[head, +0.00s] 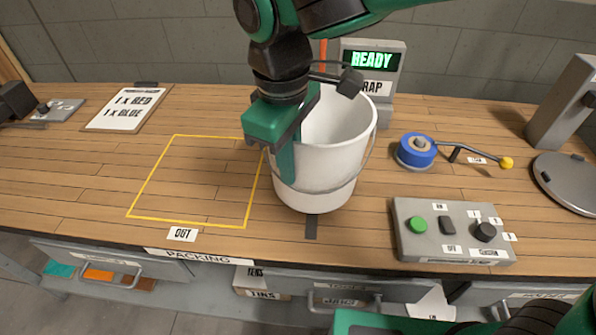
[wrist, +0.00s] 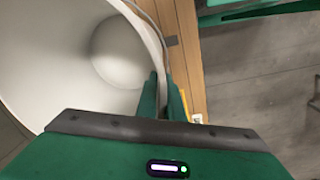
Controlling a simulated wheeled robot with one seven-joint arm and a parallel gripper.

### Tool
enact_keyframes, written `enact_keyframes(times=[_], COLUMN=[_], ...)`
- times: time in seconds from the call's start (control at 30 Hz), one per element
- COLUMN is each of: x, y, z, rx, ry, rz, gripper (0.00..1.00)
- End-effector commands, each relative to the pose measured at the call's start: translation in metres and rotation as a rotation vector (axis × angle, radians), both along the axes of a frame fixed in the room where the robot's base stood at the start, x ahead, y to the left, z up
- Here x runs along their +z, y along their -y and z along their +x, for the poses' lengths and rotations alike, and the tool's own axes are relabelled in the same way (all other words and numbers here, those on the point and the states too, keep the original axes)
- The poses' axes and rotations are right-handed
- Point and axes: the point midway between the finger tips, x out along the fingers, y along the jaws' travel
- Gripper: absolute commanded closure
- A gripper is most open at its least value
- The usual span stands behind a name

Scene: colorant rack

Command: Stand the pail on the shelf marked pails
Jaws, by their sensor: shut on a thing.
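A white pail (head: 322,165) with a thin wire handle is upright over the middle of the wooden bench in the head view. I cannot tell whether its base touches the bench. My gripper (head: 284,160) is shut on the near left side of its rim. In the wrist view, the two green fingers of my gripper (wrist: 162,98) straddle the pail's wall, and the open, empty inside of the pail (wrist: 75,60) fills the left. A shelf marked pails is not seen in either view.
A yellow outlined square (head: 185,225) marked OUT is clear at the left. A control box (head: 452,230), a blue reel (head: 416,151) and a grey disc machine (head: 570,180) stand right. A READY display (head: 372,62) stands behind the pail. Drawers and a lower shelf lie below.

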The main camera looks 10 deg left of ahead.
Motion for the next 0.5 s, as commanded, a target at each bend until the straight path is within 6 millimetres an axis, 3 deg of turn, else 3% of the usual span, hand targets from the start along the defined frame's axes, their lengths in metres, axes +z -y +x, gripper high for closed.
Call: enact_keyframes(times=[0.2, 0.5], x=[-0.027, -0.029], y=[0.0, 0.0], z=[-0.001, 0.0], rx=[0.001, -0.001], ry=[-0.002, 0.0], rz=[-0.002, 0.0], gripper=[1.0, 1.0])
